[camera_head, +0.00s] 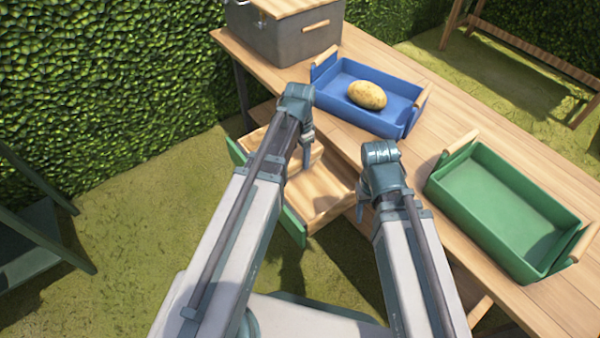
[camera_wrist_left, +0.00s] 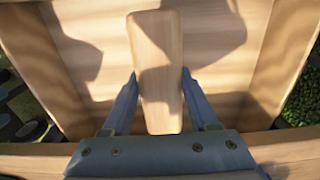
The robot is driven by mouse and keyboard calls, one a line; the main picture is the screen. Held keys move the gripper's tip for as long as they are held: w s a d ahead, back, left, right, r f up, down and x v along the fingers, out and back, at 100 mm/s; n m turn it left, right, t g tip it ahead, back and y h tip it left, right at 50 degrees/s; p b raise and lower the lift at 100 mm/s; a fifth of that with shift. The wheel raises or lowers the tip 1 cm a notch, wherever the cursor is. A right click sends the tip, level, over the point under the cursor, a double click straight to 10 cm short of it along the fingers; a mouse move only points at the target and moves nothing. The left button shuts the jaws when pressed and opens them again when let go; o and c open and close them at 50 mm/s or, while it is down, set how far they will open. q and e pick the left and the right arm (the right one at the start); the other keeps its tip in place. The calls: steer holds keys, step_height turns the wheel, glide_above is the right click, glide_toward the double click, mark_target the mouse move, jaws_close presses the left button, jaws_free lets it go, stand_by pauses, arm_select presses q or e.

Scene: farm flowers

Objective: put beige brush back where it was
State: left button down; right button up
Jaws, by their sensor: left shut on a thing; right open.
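The beige brush (camera_wrist_left: 160,75) shows in the left wrist view as a pale wooden block, its long side pointing away from me. My left gripper (camera_wrist_left: 160,88) is shut on it, one finger on each side. The brush is over the open wooden drawer (camera_wrist_left: 268,75); I cannot tell whether it touches the drawer's floor. In the head view my left gripper (camera_head: 307,152) points down over the pulled-out drawer (camera_head: 325,188) under the table, and the brush cannot be made out there. My right gripper (camera_head: 362,208) is open by the table's near edge, partly hidden by its own wrist.
The wooden table (camera_head: 455,115) carries a blue tray (camera_head: 350,113) with a yellowish potato-like object (camera_head: 367,95), a green tray (camera_head: 510,210) at right and a grey box (camera_head: 290,38) at the far end. The drawer has a green front (camera_head: 294,228). Grass lies left of the drawer.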

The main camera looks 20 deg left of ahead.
mark_target(300, 165)
arm_select(q)
steer(key=shift+f, duration=0.1)
step_height(300, 165, down, 4)
steer(key=b, duration=0.4)
steer(key=shift+f, duration=0.15)
steer(key=shift+f+b, duration=0.2)
steer(key=shift+b, duration=0.15)
steer(key=shift+c, duration=0.8)
jaws_free()
steer(key=shift+r, duration=0.15)
step_height(300, 165, up, 12)
steer(key=p, duration=1.2)
steer(key=shift+r, duration=0.1)
